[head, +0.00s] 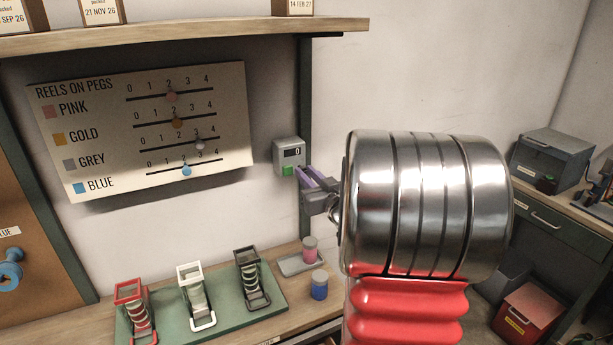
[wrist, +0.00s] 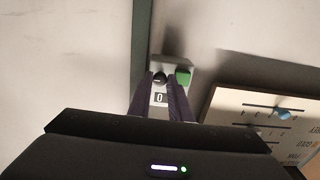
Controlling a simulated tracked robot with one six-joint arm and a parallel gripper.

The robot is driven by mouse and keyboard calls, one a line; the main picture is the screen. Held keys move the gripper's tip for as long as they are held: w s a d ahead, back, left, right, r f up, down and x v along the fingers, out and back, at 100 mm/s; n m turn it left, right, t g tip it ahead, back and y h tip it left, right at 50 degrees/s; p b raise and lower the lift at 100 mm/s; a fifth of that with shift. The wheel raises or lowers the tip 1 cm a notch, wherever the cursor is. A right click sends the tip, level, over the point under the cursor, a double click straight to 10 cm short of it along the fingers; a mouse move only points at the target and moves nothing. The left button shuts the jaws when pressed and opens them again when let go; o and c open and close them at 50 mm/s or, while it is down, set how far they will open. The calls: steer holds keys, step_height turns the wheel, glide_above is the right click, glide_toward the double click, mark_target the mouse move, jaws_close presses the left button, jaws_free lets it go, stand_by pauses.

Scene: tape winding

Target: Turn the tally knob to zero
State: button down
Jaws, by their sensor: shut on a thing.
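The tally counter (head: 287,152) is a small grey box on the wall post, with a green button (head: 288,171) low on its front. Its display (head: 292,153) reads 0, and the wrist view display (wrist: 159,98) also shows 0. The dark round tally knob (wrist: 159,78) sits beside the green button in the wrist view, between my fingertips. My gripper (head: 306,174), with purple fingers, is at the counter's lower right and shut on the knob. The fingers hide the knob in the head view.
A board of reels on pegs (head: 220,120) with coloured sliders hangs to the left. Below, a green base (head: 232,312) carries several reel holders on the bench. A pink reel (head: 310,248) on a small tray and a blue reel (head: 319,287) stand below my gripper.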

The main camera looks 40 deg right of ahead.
steer(key=shift+f, duration=0.4)
steer(key=c, duration=1.9)
jaws_free()
steer(key=shift+o, duration=1.3)
steer(key=shift+r, duration=0.25)
steer(key=v, duration=1.4)
steer(key=shift+w, duration=0.25)
